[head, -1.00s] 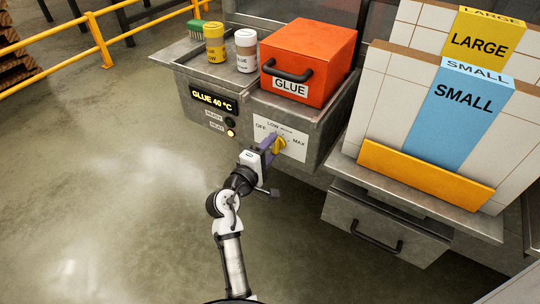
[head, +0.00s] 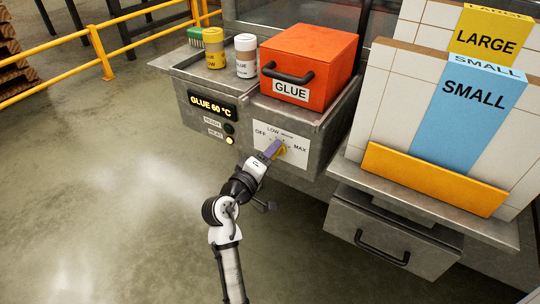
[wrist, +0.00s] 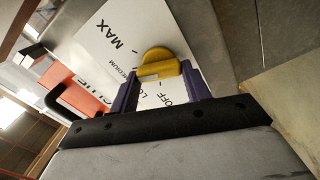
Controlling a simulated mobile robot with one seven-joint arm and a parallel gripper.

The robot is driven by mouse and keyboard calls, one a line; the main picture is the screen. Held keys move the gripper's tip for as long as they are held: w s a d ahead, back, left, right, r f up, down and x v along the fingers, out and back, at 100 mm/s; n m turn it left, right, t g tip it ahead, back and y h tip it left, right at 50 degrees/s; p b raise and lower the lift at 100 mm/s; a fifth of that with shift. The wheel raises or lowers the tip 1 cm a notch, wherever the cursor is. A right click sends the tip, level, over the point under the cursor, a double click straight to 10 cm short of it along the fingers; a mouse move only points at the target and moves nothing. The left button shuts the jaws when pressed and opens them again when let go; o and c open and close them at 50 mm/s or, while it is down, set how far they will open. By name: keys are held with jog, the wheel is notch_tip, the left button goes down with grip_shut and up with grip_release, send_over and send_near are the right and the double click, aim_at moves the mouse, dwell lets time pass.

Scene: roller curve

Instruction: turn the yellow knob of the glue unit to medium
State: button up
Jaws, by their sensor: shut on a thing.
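The glue unit (head: 222,140) is a grey metal housing whose display (head: 212,105) reads GLUE 60 °C. Its white dial plate (head: 301,160) carries OFF, LOW, MEDIUM and MAX. The yellow knob (head: 282,151) sits on this plate, partly hidden by my gripper (head: 272,149) in the head view. In the wrist view, the knob (wrist: 158,66) lies between the purple fingers of my gripper (wrist: 160,76), which are shut on it. The MEDIUM label (wrist: 131,80) shows beside the left finger. I cannot tell exactly which mark the knob points to.
Above the dial stands an orange GLUE box (head: 308,65) with a black handle. Two bottles (head: 246,56) and a green brush (head: 195,37) stand left of it. Panels with a blue SMALL sign (head: 465,100) and a drawer (head: 390,235) are on the right. Open floor lies left.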

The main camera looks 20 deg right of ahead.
jog(key=o, duration=1)
jog(key=shift+d, duration=0.1)
jog(key=b+v, duration=0.2)
jog(key=v, duration=1.2)
